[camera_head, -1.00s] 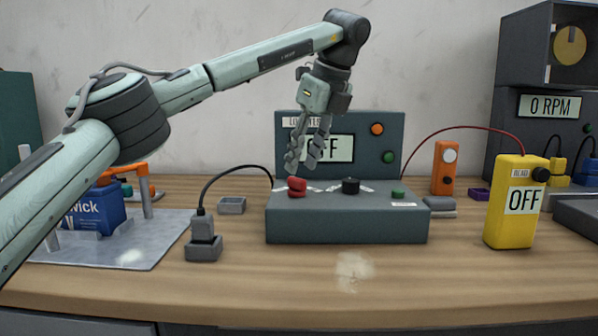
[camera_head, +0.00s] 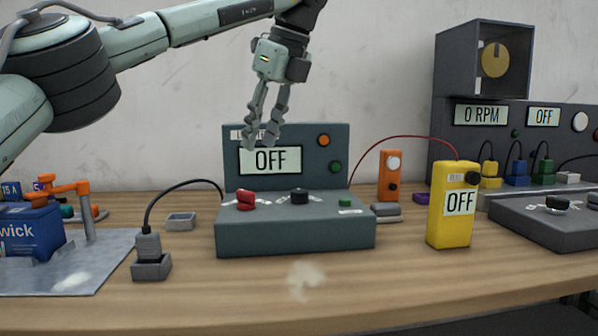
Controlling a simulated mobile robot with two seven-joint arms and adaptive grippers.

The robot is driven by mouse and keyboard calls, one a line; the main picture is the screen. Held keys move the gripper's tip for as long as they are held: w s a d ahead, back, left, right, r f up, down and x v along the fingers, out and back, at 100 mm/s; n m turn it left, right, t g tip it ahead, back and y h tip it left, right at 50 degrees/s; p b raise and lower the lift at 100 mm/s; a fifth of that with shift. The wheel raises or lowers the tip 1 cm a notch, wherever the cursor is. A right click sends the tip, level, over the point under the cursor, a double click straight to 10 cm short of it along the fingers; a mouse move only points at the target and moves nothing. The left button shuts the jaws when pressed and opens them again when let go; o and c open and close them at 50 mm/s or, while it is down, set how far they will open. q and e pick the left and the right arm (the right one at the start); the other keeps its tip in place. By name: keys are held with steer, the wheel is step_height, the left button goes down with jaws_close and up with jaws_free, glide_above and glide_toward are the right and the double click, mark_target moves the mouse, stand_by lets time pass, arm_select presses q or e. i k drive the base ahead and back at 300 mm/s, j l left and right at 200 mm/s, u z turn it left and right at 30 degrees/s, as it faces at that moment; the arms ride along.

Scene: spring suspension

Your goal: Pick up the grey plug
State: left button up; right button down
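The grey plug (camera_head: 148,245) stands upright in a small grey holder (camera_head: 152,268) on the table at the left. A black cable runs from its top to the back of the dark control box (camera_head: 295,236). My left gripper (camera_head: 263,143) hangs fingers down, above and to the right of the plug, in front of the box's upright panel with the OFF display. Its fingers are apart with nothing between them. My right gripper is not in view.
An empty grey tray (camera_head: 181,221) lies behind the plug. A blue battery (camera_head: 30,233) with orange clamps stands on a metal plate (camera_head: 75,280) at left. A yellow meter (camera_head: 452,215) and an orange device (camera_head: 390,176) stand at right.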

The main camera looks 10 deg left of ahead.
mark_target(148, 243)
steer(key=k, duration=0.95)
